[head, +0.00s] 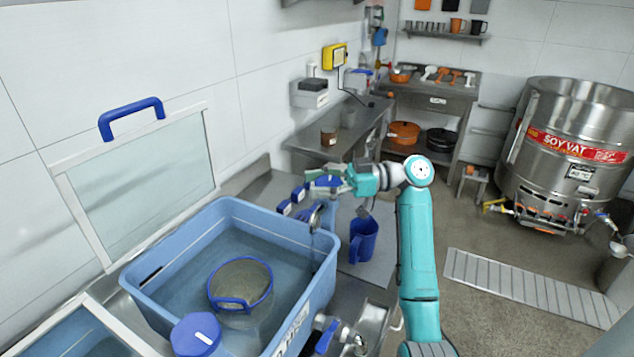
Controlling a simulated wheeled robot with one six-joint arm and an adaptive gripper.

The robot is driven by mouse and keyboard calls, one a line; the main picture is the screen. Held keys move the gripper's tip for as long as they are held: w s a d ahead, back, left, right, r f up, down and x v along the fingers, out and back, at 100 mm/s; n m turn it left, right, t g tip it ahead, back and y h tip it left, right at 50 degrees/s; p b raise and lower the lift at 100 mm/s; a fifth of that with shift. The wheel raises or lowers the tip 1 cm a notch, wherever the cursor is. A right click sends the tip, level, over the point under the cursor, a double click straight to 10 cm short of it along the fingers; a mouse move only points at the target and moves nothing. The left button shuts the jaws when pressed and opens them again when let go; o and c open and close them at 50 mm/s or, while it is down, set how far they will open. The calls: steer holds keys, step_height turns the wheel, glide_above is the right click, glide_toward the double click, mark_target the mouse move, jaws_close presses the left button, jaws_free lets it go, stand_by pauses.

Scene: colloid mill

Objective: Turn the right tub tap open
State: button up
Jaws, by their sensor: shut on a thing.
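The big blue tub (318,262) stands on the steel bench, filled with water. At its near right corner is a tap with a blue lever (325,337) and metal fittings; how far it is turned is not clear. My gripper (333,181) is well away from that tap, beyond the tub's far right corner. It is shut on a small blue thing (324,184), whose shape is partly hidden by the fingers. A round metal piece (316,216) sits at the tub's far right rim, just below my gripper.
A blue-handled round basket (240,284) is in the tub, and a blue-lidded container (196,335) is at its near edge. A blue jug (363,238) stands right of the tub. A clear framed panel (140,186) rises behind.

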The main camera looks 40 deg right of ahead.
steer(key=shift+s+a+n+g+y, duration=0.15)
steer(key=shift+n+g+y, duration=0.45)
steer(key=shift+n+g, duration=0.6)
steer(key=shift+s+d+n+g+y, duration=0.1)
steer(key=shift+s+n+g+y, duration=0.15)
steer(key=shift+n+g+y, duration=0.9)
steer(key=shift+f+m+g+h, duration=0.1)
steer(key=shift+m+g+h, duration=0.25)
steer(key=shift+g+h, duration=0.2)
steer(key=o, duration=1)
steer(key=shift+s, duration=0.1)
step_height(320, 180, up, 10)
steer(key=shift+r, duration=0.1)
